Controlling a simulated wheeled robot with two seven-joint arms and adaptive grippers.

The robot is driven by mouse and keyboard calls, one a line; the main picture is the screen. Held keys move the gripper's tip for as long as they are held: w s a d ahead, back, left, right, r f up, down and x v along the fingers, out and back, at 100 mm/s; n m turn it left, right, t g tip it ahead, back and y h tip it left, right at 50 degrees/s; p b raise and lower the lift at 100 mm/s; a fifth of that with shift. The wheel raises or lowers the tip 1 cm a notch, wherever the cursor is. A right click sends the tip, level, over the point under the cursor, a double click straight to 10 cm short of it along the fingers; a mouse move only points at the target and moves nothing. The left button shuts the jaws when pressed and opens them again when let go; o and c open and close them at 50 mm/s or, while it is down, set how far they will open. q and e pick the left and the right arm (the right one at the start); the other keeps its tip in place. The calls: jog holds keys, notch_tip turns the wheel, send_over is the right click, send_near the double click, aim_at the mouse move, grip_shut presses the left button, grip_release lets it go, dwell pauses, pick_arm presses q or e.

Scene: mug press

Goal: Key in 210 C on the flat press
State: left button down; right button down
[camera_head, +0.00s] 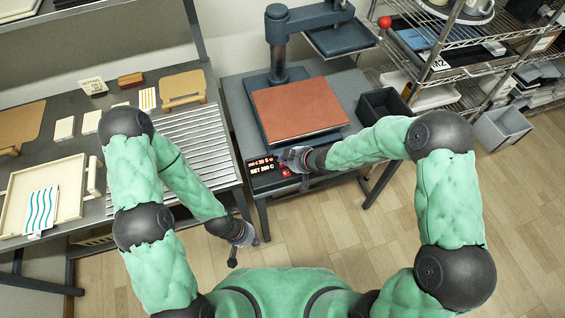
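The flat press (300,108) stands on a grey table, with a reddish-brown pad on its lower bed and its upper plate swung aside to the right. Its dark control panel (262,180) sits at the table's front left corner, with small lit text and a red mark. The lower line seems to read SET 200 C or close to it; the digits are too small to be sure. My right gripper (285,160) is over the panel's right side, hiding part of it; contact cannot be told. My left gripper (246,252) hangs below the panel, empty, its fingers apart.
A bench at left holds a slatted metal rack (200,140), a cream tray (45,195), a striped sheet (40,211) and pale blocks. A black bin (384,106) is right of the press. A wire shelf (470,45) stands at upper right.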

jog(key=shift+f, duration=0.15)
jog(key=shift+f, duration=0.25)
jog(key=shift+f+b, duration=0.45)
jog(key=shift+b, duration=0.05)
dwell(0.6)
jog(key=shift+r, duration=0.1)
dwell(0.3)
jog(key=shift+r+p, duration=0.75)
jog(key=shift+p, duration=0.15)
jog(key=shift+r, duration=0.15)
notch_tip(320, 180, up, 5)
jog(key=p, duration=0.5)
